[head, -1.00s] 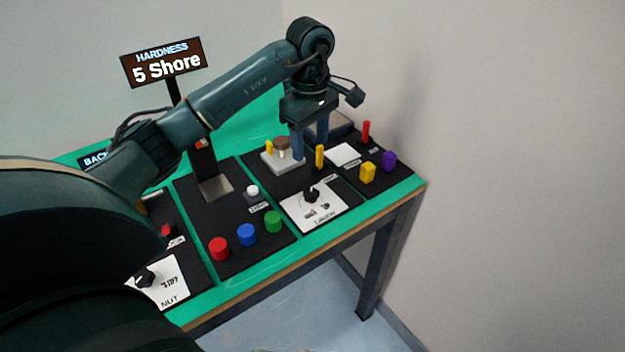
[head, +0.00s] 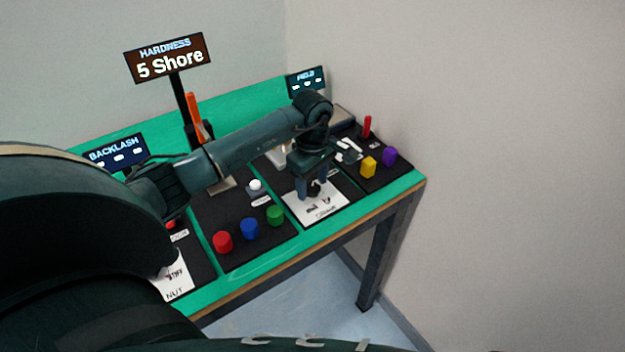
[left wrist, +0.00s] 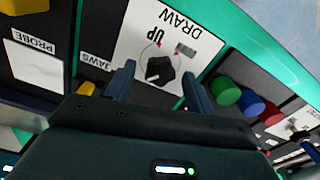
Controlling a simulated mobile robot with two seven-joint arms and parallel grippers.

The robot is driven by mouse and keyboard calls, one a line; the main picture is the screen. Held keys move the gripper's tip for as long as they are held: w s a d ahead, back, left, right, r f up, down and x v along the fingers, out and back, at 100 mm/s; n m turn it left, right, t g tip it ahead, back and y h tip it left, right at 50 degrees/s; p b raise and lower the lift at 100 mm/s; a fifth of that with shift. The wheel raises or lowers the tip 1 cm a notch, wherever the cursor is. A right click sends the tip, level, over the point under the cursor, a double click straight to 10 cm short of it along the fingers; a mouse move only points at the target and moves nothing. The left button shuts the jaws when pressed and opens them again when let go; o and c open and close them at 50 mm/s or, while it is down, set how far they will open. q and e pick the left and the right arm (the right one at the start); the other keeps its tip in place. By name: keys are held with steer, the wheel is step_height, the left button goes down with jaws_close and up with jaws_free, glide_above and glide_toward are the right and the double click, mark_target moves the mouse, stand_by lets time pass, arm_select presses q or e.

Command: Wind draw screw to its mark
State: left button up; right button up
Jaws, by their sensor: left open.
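The draw screw is a black knob (left wrist: 160,70) on a white plate (left wrist: 133,45) lettered DRAW and UP in the left wrist view. A thin arc and small red marks lie around it. I cannot tell exactly where its pointer stands against the mark. In the head view the knob (head: 315,189) is partly hidden by my left gripper (head: 311,186). That gripper is open and points down over the plate, with one finger on each side of the knob. I cannot tell whether the fingers touch it. My right gripper is not in view.
Red (head: 222,242), blue (head: 250,229) and green (head: 275,215) buttons stand left of the plate. A yellow block (head: 369,167), a purple knob (head: 390,157) and a red peg (head: 367,127) stand to the right. A sign (head: 168,58) reads HARDNESS 5 Shore.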

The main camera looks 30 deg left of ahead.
arm_select(q)
steer(key=shift+c, duration=0.2)
steer(key=c, duration=0.9)
steer(key=shift+n, duration=0.3)
